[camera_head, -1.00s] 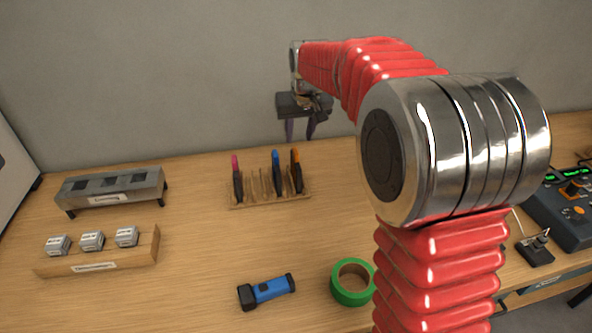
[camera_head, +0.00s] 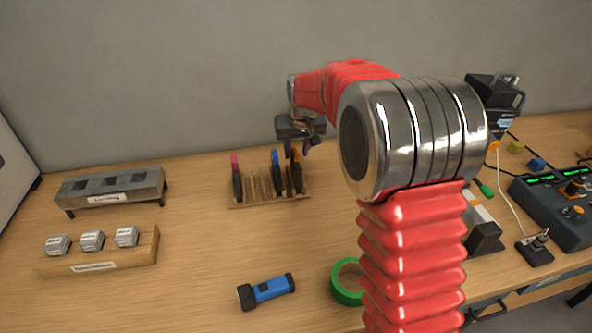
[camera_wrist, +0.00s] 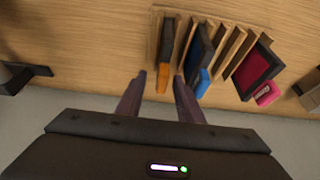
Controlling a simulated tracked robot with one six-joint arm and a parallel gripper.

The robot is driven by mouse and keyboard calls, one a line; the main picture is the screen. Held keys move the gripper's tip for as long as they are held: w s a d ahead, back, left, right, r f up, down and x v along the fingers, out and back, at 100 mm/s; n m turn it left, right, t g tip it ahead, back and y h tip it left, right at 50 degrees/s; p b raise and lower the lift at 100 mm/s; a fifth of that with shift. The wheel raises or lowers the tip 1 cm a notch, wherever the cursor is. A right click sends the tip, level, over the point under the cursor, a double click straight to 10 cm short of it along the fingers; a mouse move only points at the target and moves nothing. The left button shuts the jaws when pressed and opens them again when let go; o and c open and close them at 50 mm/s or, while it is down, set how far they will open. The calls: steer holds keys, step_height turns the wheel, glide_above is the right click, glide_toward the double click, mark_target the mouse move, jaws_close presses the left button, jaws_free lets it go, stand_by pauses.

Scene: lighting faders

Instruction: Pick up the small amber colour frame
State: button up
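The small amber colour frame (camera_head: 297,172) stands upright in the right end of a wooden slotted rack (camera_head: 268,203), dark-bodied with an orange tab on top. In the wrist view the amber frame (camera_wrist: 163,78) has its tab between my finger tips. My gripper (camera_head: 297,150) is just above the amber frame, fingers pointing down. In the wrist view my gripper (camera_wrist: 159,78) is open, with a gap showing on both sides of the tab. A blue frame (camera_head: 276,175) stands just left of the amber one, and a magenta frame (camera_head: 237,180) is at the rack's left end.
A grey stand (camera_head: 112,188) and a wooden holder (camera_head: 110,262) with grey blocks are at left. A blue torch (camera_head: 267,291) and green tape roll (camera_head: 343,285) lie in front. A control console (camera_head: 560,212) is at right. The wood between rack and torch is clear.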

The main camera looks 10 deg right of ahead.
steer(key=shift+x, duration=2.55)
steer(key=shift+a, duration=0.15)
steer(key=shift+c, duration=0.6)
jaws_close()
